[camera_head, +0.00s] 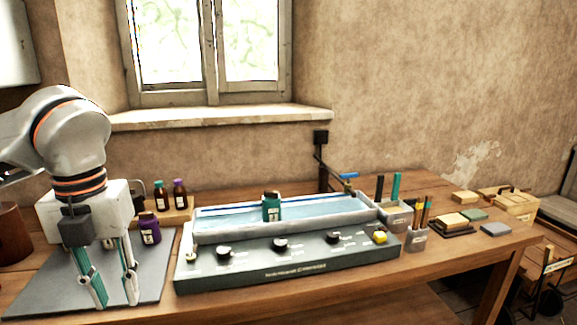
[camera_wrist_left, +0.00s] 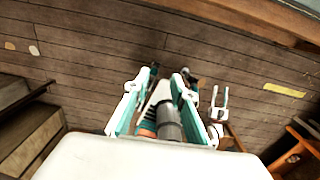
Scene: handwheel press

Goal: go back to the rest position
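My left gripper (camera_head: 114,303) hangs fingers down above the grey mat (camera_head: 152,270) at the left of the bench, in the head view. Its two teal and white fingers are apart, with nothing between them. In the left wrist view the fingers (camera_wrist_left: 157,82) also stand apart. Parts of my own body show between and behind them there.
Pen cups (camera_head: 415,238) and small blocks (camera_head: 463,219) stand right.

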